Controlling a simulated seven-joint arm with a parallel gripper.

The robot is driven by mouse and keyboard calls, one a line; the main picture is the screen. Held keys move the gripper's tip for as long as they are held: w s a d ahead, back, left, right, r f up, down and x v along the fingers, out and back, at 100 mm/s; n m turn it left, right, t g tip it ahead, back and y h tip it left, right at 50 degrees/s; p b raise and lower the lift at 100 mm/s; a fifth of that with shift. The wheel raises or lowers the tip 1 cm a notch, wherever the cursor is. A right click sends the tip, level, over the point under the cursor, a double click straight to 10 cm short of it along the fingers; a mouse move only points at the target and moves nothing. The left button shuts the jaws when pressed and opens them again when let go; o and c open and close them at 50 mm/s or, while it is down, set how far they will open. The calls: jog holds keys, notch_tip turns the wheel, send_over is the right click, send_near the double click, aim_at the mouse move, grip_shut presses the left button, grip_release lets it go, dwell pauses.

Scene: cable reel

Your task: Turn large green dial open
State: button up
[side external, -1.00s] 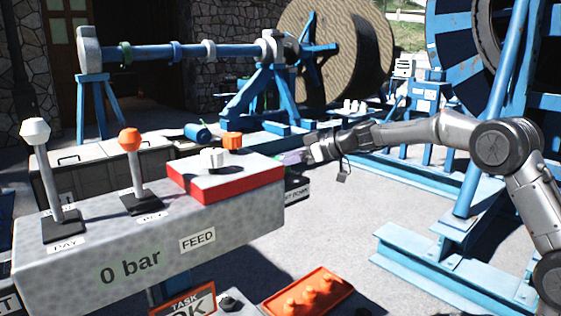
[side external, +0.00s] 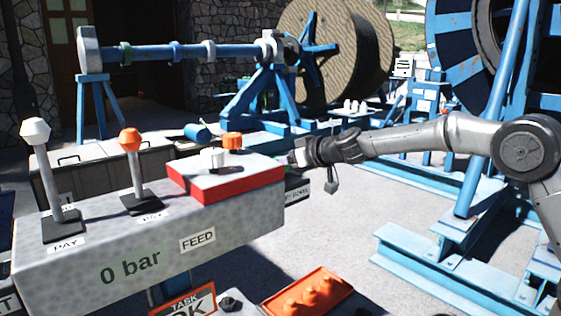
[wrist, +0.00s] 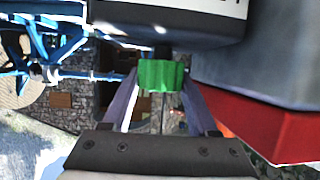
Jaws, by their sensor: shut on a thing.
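The green dial (wrist: 161,75) is a ribbed knob at the centre of the wrist view, on a short dark stem under a dark and white housing (wrist: 170,22). My gripper (wrist: 158,88) has its two purple-grey fingers on either side of the dial, shut on it. In the side external view my gripper (side external: 296,158) is at the right end of the grey control console (side external: 240,215).
The console carries a white-topped lever (side external: 37,135), an orange-topped lever (side external: 130,145) and a red-edged box (side external: 235,185) with white and orange knobs. An orange panel (side external: 310,292) lies in front. Blue reel frames (side external: 440,255) stand to the right; the ground between is clear.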

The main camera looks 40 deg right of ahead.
jog(key=shift+f+m+h, duration=0.1)
jog(key=shift+m+h, duration=0.3)
jog(key=shift+h, duration=0.1)
dwell(0.4)
jog(key=o, duration=1.4)
jog(key=shift+c, duration=0.2)
jog(key=v, duration=1.4)
jog(key=shift+w, duration=0.1)
jog(key=s+r, duration=0.4)
jog(key=s, duration=0.1)
jog(key=s+f+g, duration=0.4)
jog(key=s+f, duration=0.5)
jog(key=s, duration=0.4)
jog(key=s+a+f+g, duration=0.1)
jog(key=s+f+g, duration=0.3)
jog(key=s+f, duration=0.6)
jog(key=s, duration=0.3)
jog(key=shift+a, duration=0.15)
